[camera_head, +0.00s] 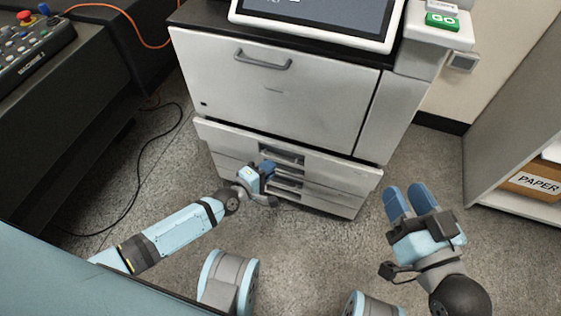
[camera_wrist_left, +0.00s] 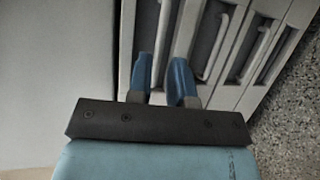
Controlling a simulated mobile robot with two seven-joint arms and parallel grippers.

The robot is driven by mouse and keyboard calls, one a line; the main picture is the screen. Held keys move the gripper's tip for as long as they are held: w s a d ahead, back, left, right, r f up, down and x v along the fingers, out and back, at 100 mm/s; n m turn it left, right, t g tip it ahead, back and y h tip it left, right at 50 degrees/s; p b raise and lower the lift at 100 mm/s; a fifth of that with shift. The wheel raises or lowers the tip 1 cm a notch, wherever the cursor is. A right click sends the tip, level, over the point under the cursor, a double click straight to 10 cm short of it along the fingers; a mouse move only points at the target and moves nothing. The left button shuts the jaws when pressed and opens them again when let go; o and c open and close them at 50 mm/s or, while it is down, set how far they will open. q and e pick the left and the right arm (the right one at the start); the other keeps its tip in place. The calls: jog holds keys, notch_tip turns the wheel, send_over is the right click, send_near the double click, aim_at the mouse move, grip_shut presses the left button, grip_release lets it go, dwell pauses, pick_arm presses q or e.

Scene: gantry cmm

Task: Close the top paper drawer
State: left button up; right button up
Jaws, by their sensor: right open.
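The top paper drawer (camera_head: 220,134) is the upper of the low drawers in the white copier. Its front stands a little out beyond the cabinet and the drawers under it. My left gripper (camera_head: 269,182) is at the middle of the drawer fronts, by the handle recess, and hides part of it. In the left wrist view, the two blue fingers (camera_wrist_left: 162,82) are apart, with a pale handle bar (camera_wrist_left: 163,30) running between them. I cannot tell if they press on it. My right gripper (camera_head: 410,200) is open and empty, above the floor right of the drawers.
The copier's large front door (camera_head: 270,95) with a grey handle is above the drawers. A shelf with a box marked PAPER (camera_head: 535,183) stands at the right. A black cable (camera_head: 150,150) lies on the floor at the left. The floor before the drawers is clear.

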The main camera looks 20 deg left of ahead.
aim_at(281, 160)
pick_arm(q)
jog(key=b+x, duration=0.1)
jog(key=x, duration=0.4)
jog(key=shift+w+d+f, duration=0.1)
jog(key=shift+w+d, duration=0.05)
jog(key=shift+w, duration=0.15)
pick_arm(e)
notch_tip(281, 160, down, 2)
jog(key=shift+a+f+g, duration=0.1)
jog(key=shift+g, duration=0.3)
pick_arm(q)
grip_shut()
